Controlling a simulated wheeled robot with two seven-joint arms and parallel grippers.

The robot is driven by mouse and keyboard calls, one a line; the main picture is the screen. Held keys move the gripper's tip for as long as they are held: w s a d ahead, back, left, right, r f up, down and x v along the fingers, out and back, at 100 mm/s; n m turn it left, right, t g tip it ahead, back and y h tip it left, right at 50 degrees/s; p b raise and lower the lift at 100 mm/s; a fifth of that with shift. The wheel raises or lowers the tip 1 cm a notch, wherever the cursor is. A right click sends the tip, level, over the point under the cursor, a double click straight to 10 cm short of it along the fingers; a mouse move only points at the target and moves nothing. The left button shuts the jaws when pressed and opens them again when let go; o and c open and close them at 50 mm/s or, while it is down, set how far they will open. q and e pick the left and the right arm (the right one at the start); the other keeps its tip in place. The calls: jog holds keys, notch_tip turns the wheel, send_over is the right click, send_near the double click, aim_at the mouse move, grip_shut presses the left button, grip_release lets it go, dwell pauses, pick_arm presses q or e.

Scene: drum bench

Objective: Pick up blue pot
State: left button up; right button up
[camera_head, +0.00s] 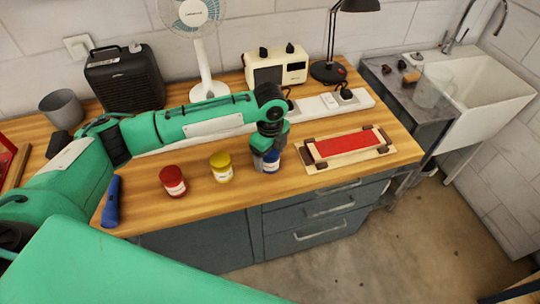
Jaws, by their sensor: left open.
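The blue pot (272,161) stands on the wooden bench near its front edge, to the right of the yellow pot (221,167) and the red pot (172,181). My left gripper (264,157) points down right at the blue pot and hides its upper left part. The fingers are open; I cannot tell whether they touch the pot or stand around it. My right gripper is not in view.
A wooden frame with a red panel (345,144) lies to the right. A white power strip (318,106) runs behind the pots. A blue torch (111,202) lies at the left front. A fan (206,88), heater (124,78) and lamp (328,71) stand at the back.

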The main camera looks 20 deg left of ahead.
aim_at(270, 160)
pick_arm(q)
notch_tip(270, 160, down, 3)
jog(key=shift+w+f+p, duration=0.1)
jog(key=shift+w+p, duration=0.05)
jog(key=shift+p, duration=0.15)
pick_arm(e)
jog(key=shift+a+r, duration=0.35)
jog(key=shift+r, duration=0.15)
pick_arm(q)
jog(key=shift+c, duration=0.5)
jog(key=c, duration=1)
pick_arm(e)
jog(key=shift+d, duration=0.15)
